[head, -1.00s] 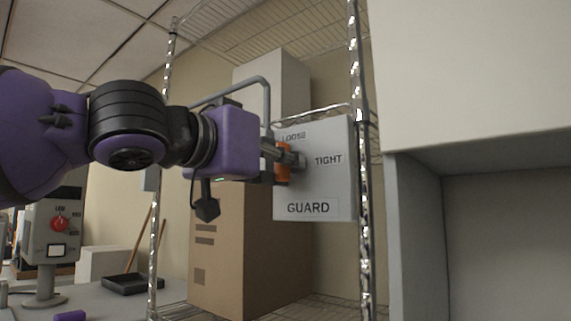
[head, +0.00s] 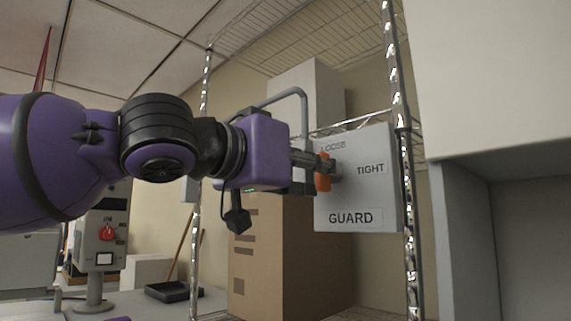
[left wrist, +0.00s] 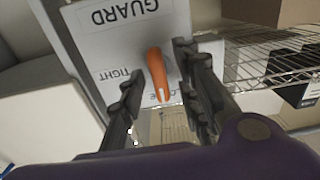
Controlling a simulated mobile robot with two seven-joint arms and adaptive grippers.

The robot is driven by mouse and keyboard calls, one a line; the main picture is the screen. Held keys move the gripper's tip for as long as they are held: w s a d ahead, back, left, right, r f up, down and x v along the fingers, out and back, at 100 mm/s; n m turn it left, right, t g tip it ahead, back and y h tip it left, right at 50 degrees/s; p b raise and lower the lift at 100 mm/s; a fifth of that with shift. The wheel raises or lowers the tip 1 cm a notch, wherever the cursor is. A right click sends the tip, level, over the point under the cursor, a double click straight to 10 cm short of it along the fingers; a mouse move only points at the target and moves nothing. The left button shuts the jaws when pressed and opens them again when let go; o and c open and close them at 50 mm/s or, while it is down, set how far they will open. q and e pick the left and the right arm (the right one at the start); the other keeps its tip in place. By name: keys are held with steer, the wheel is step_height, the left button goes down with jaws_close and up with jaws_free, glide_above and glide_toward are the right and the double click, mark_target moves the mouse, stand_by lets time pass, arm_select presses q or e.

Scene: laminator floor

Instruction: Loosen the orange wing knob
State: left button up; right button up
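The orange wing knob (head: 323,181) is on the front of a grey panel (head: 386,205) lettered GUARD, with LOOSE at the top and TIGHT at the right. The left wrist view shows the knob (left wrist: 157,70) upside down; its white-marked end lies over the LOOSE label, partly covering it. My left gripper (head: 331,166) is at the knob. In the left wrist view my left gripper (left wrist: 160,98) is open, with one finger on each side of the knob and a visible gap to each. My right gripper is not in view.
The panel is by a chrome wire rack post (head: 399,90). A cardboard box (head: 300,265) stands behind and below it. A grey cabinet (head: 460,240) is close on the right. A control box with a red knob (head: 107,232) and a black tray (head: 172,291) are at lower left.

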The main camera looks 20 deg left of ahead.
arm_select(q)
steer(key=v, duration=1)
steer(key=shift+s+a, duration=0.15)
steer(key=shift+a, duration=0.05)
steer(key=shift+r, duration=0.1)
